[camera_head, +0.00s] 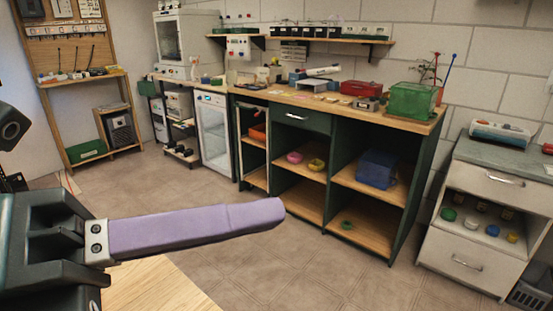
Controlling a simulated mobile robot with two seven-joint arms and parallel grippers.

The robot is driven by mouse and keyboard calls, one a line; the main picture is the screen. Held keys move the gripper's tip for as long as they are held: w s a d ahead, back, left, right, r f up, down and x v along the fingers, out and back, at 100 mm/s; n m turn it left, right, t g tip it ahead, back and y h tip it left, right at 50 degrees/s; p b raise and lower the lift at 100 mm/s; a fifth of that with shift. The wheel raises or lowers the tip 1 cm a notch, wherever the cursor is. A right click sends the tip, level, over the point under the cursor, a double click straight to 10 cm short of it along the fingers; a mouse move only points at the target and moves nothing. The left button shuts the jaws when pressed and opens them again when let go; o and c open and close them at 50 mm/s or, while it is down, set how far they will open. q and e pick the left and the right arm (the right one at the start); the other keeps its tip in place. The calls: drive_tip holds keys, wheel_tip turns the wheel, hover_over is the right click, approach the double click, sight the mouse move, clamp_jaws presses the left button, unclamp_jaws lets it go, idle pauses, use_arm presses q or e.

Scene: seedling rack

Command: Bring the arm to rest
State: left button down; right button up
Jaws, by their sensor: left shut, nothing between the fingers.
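My left gripper (196,228) comes in from the left in the head view, with long lavender fingers on a dark body. The fingers lie together as one bar pointing right, and nothing shows between them. It hangs in the air over the edge of a light wooden top (160,290) at the bottom. Whether it touches that top I cannot tell, but it looks apart. My right gripper is outside the view.
A green workbench (317,128) with open shelves stands across the room, holding a green box (412,101) and a red case (361,88). A white drawer cabinet (482,259) stands at the right. The tiled floor (310,265) between is clear.

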use_arm(q)
drive_tip(key=w+a+r+n+t+y, duration=0.3)
drive_tip(key=w+a+r+n+t, duration=0.25)
drive_tip(key=r+n+t, duration=0.4)
drive_tip(key=w+a+f+n+t+y+p, duration=0.1)
drive_tip(key=a+f+n+t+y, duration=0.2)
drive_tip(key=a+n+y, duration=0.95)
drive_tip(key=s+a+f+n+g+y, duration=0.25)
drive_tip(key=f+n+g, duration=0.35)
drive_tip(key=f+n, duration=0.35)
drive_tip(key=s+d+f+n+g+h, duration=0.1)
drive_tip(key=s+f+g, duration=0.2)
drive_tip(key=s, duration=0.2)
drive_tip(key=s+d+f+n+g, duration=0.2)
drive_tip(key=s+f+g, duration=0.1)
drive_tip(key=s, duration=0.2)
drive_tip(key=s+d+f+n+g+h+p, duration=0.1)
drive_tip(key=s+d+f+n+g, duration=0.1)
drive_tip(key=s, duration=0.4)
wheel_tip(320, 180, down, 2)
drive_tip(key=shift+g+h, duration=0.3)
drive_tip(key=shift+g, duration=0.55)
wheel_tip(320, 180, up, 38)
drive_tip(key=p, duration=3.8)
drive_tip(key=shift+s+d+f, duration=0.15)
drive_tip(key=shift+s, duration=0.3)
